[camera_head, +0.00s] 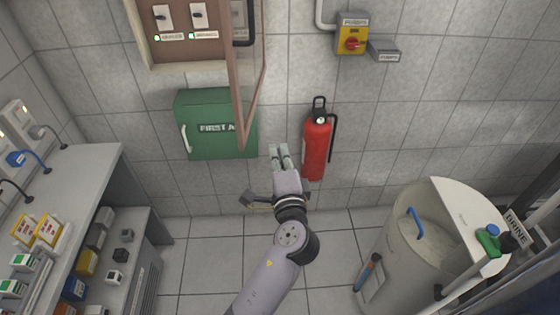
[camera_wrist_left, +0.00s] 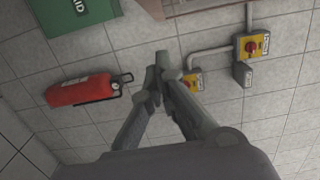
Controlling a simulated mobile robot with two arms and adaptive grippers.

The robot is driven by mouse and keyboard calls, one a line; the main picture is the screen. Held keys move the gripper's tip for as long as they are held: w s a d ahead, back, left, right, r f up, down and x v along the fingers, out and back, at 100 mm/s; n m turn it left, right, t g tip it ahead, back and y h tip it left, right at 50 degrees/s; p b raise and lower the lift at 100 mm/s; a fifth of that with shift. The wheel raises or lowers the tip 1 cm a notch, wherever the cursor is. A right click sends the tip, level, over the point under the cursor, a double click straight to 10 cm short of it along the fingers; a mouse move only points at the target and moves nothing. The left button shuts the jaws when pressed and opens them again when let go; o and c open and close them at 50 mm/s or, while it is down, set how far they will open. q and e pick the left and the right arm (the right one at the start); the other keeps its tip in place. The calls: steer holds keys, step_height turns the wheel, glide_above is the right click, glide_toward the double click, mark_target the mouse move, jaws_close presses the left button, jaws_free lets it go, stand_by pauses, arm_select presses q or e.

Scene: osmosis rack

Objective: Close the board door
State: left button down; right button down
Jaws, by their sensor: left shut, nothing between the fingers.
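The board (camera_head: 182,52) is a brown wall cabinet with two white switches, at the top of the head view and cut off by its edge. Its door (camera_head: 241,122) has a brown frame around a clear pane. The door stands open, swung out from the wall at the board's right side. My left gripper (camera_head: 280,150) is shut and empty, below and right of the door's lower corner, apparently apart from it. In the left wrist view the shut fingers (camera_wrist_left: 160,62) show with a brown edge beyond them at the top. My right gripper is not in view.
A green first aid box (camera_head: 218,145) hangs below the board. A red fire extinguisher (camera_head: 317,148) hangs right of my gripper. A yellow switch box (camera_head: 352,35) is higher right. A shelf bench (camera_head: 75,175) stands left, a brine tank (camera_head: 385,250) right.

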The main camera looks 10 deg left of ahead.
arm_select(q)
steer(key=w+a+p, duration=0.1)
steer(key=w+a, duration=0.3)
steer(key=a, duration=0.1)
steer(key=shift+a+p, duration=0.3)
steer(key=shift+a, duration=0.1)
steer(key=shift+w, duration=0.15)
